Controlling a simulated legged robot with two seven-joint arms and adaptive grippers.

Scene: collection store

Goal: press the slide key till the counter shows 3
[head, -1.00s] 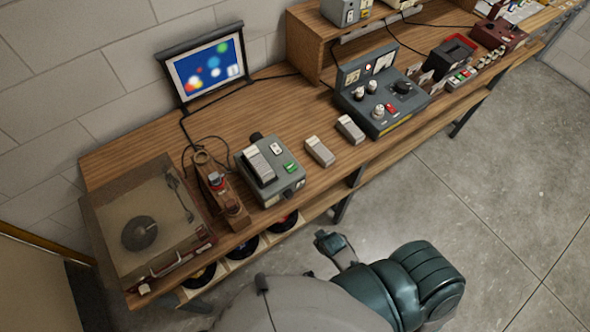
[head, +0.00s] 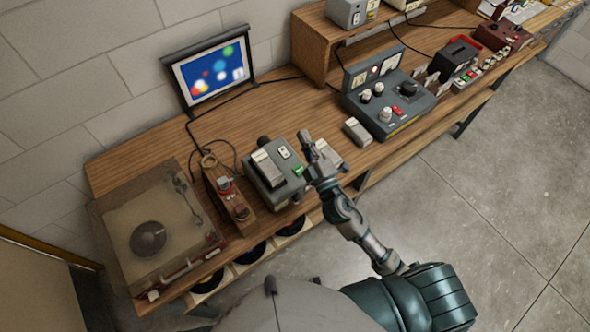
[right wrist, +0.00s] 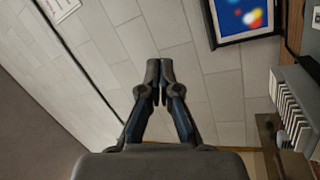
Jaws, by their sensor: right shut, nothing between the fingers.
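The grey slide projector (head: 282,192) stands on the wooden bench, with a pale slide tray (head: 267,168) on top. Its small green key (head: 298,170) is at the right side of its top, just left of my right gripper in the picture. A small white window (head: 285,153) sits behind the key; any figure in it is too small to read. My right gripper (head: 307,142) is shut and empty, raised over the projector's right side; I see no contact with the key. Its closed fingertips (right wrist: 160,75) show in the right wrist view. My left gripper is out of view.
A lit screen (head: 210,72) with coloured spots leans at the wall. A record player (head: 150,238) and a wooden stand (head: 228,200) are left of the projector. Pale boxes (head: 357,131) and a grey control console (head: 385,112) stand to the right.

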